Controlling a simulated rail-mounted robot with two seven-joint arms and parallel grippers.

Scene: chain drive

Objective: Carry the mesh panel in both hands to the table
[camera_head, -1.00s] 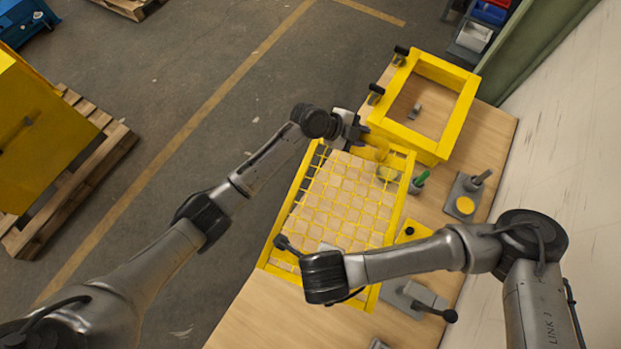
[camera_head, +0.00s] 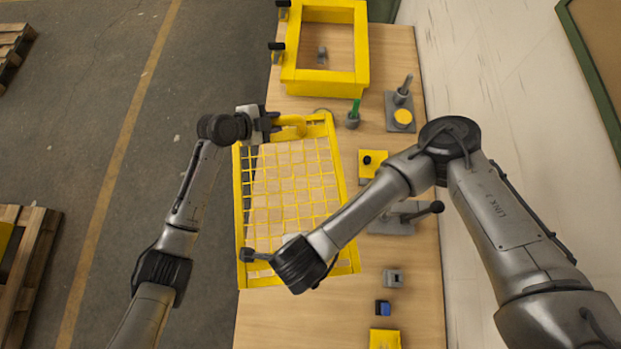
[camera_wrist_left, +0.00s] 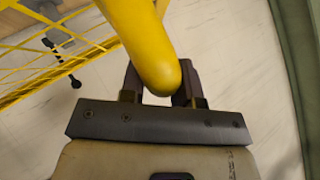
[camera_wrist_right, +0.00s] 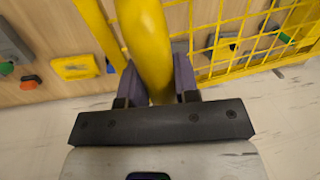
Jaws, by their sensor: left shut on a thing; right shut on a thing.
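The yellow mesh panel (camera_head: 290,200), a frame with a wire grid, is held over the left part of the wooden table (camera_head: 290,320). I cannot tell its height above the top. My left gripper (camera_head: 272,124) is shut on a yellow handle at the panel's far end; the handle also fills the jaws in the left wrist view (camera_wrist_left: 150,60). My right gripper (camera_head: 258,256) is at the near end, mostly hidden by its own wrist in the head view. In the right wrist view its jaws are shut on another yellow handle (camera_wrist_right: 146,50).
A yellow box frame (camera_head: 325,80) with black clamps stands at the table's far end. Along the right side are a post with a yellow disc (camera_head: 402,118), a green-handled tool (camera_head: 354,112), a grey lever fixture (camera_head: 395,222) and small blocks. The near tabletop is mostly clear.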

